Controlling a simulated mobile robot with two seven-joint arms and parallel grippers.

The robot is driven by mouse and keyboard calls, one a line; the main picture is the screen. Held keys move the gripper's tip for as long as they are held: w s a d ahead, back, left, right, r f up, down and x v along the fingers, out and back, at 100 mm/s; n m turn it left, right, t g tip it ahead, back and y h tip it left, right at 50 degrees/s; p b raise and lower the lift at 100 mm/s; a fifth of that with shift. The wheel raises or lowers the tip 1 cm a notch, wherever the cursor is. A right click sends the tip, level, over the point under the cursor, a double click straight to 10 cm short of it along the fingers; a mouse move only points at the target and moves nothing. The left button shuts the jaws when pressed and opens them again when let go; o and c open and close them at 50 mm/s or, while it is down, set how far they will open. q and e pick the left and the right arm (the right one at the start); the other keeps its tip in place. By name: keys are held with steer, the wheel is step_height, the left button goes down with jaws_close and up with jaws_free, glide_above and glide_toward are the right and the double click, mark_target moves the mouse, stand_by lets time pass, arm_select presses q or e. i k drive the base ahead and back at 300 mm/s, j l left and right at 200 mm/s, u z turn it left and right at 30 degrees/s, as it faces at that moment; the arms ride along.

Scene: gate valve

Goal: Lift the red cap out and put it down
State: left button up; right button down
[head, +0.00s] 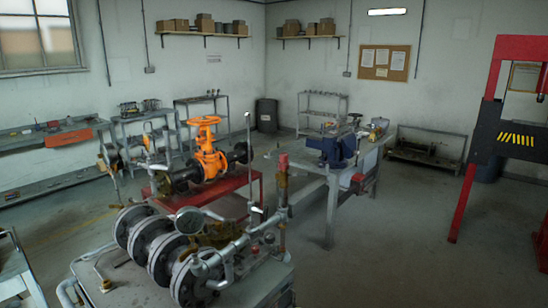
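A small red cap (283,160) sits on top of an upright pipe at the front right of the pipe assembly, near the middle of the head view. It looks upright; how deep it sits in the pipe end is too small to tell. Neither of my grippers shows in the head view.
The grey flanged pipe assembly (168,252) with a gauge (189,220) fills the near foreground. An orange gate valve (207,150) stands behind it on a red stand. A grey workbench (333,190) with a blue vise (335,150) is right of the cap. Floor at right is clear.

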mark_target(283, 163)
steer(key=z, duration=0.2)
steer(key=i+l+z, duration=0.1)
steer(key=l, duration=0.2)
steer(key=i+l, duration=0.1)
steer(key=l, duration=0.25)
steer(key=i+l+z, duration=0.15)
steer(key=l, duration=0.15)
steer(key=i+l+z, duration=0.45)
steer(key=i+l, duration=0.45)
steer(key=i, duration=0.35)
steer(key=i+l, duration=0.2)
steer(key=i, duration=0.3)
steer(key=i+l+u, duration=0.1)
steer(key=i, duration=0.35)
steer(key=i+u, duration=0.65)
steer(key=u, duration=0.25)
steer(key=i+l+u, duration=0.25)
steer(key=u, duration=0.2)
steer(key=i+u, duration=0.15)
steer(key=u, duration=0.25)
steer(key=i+l+u, duration=0.1)
steer(key=u, duration=0.25)
steer(key=i+l+u, duration=0.15)
steer(key=u, duration=0.25)
steer(key=i+l+u, duration=0.15)
steer(key=u, duration=0.25)
